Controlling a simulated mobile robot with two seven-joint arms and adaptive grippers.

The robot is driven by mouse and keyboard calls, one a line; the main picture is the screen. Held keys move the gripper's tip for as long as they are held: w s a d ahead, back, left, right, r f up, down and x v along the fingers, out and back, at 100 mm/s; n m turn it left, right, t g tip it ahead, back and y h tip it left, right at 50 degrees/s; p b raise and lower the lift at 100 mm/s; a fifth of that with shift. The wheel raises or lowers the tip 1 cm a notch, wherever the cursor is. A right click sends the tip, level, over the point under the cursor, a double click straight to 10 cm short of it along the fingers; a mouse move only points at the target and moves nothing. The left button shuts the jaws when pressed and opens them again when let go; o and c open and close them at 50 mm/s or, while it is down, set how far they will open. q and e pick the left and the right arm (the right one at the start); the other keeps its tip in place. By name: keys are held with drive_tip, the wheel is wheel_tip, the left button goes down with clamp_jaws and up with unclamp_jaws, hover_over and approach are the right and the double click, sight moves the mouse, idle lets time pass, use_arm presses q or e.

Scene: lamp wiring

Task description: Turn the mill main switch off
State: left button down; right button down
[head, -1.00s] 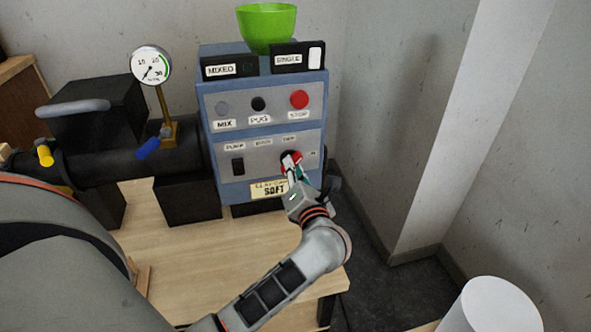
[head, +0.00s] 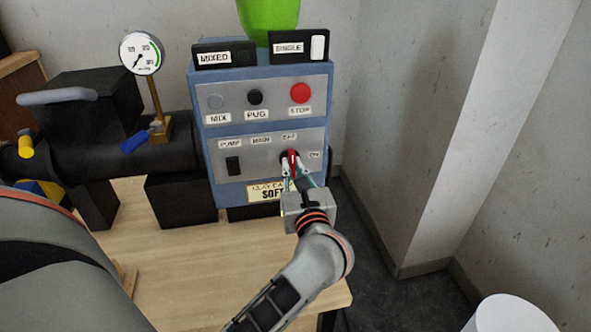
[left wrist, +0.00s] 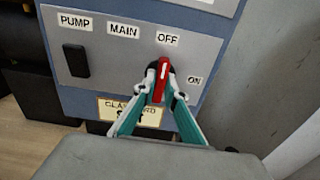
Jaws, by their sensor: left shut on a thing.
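The main switch is a red rotary handle (left wrist: 161,80) on the grey lower panel of the blue control box (head: 201,150). In the left wrist view its handle stands nearly upright, with its top just below the OFF label (left wrist: 167,38). The ON label (left wrist: 194,81) is to its right. The handle also shows in the head view (head: 292,158). My left gripper (head: 291,170) is shut on the handle, with one fingertip on each side, as the left wrist view (left wrist: 160,95) shows. My right gripper is not in view.
A black rocker switch (head: 233,166) under the PUMP label is left of the handle. Above are the MIX, PUG and red STOP (head: 300,93) buttons. A gauge (head: 142,53) and dark pipework stand at left. A white cylinder (head: 510,315) stands at lower right.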

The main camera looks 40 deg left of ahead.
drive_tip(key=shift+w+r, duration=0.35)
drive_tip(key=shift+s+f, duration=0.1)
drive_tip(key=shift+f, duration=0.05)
use_arm(q)
drive_tip(key=c, duration=2.1)
unclamp_jaws()
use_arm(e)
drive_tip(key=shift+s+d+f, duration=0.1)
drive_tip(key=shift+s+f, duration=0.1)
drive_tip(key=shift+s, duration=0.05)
